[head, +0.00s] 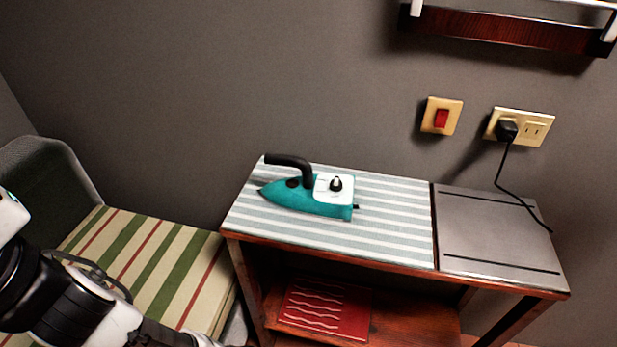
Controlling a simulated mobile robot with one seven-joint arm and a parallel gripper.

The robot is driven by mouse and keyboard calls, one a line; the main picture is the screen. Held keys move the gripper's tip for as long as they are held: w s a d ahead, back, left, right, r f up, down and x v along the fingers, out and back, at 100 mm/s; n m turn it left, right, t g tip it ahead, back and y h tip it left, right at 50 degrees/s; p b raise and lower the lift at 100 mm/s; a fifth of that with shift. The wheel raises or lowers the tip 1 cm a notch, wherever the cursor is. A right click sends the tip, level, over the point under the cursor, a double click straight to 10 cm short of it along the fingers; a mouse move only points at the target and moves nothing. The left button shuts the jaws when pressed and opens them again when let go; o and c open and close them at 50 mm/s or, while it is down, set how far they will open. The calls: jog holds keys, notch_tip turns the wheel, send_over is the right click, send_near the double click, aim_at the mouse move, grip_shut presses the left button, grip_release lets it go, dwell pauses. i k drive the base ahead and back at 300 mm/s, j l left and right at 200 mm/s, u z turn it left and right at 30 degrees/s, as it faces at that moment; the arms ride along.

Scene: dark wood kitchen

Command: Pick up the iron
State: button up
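A teal iron (305,196) with a black handle and a white top panel with a dark knob lies on the striped cloth surface (385,228) of a small wooden table. Its tip points left and its handle is on top, free of anything. My arm shows at the lower left, well apart from the iron. My gripper is not visible in this head view.
A striped cushioned chair (150,265) stands left of the table. A grey metal plate (500,235) covers the table's right side. A red item (325,308) lies on the lower shelf. A black plug (506,130) and cord hang at the wall outlet. A wall shelf (500,28) is above.

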aim_at(310, 194)
jog(key=i+l, duration=0.1)
jog(key=l, duration=0.35)
jog(key=i+l+u, duration=0.15)
jog(key=l, duration=0.7)
jog(key=i+u, duration=0.05)
jog(key=i, duration=0.05)
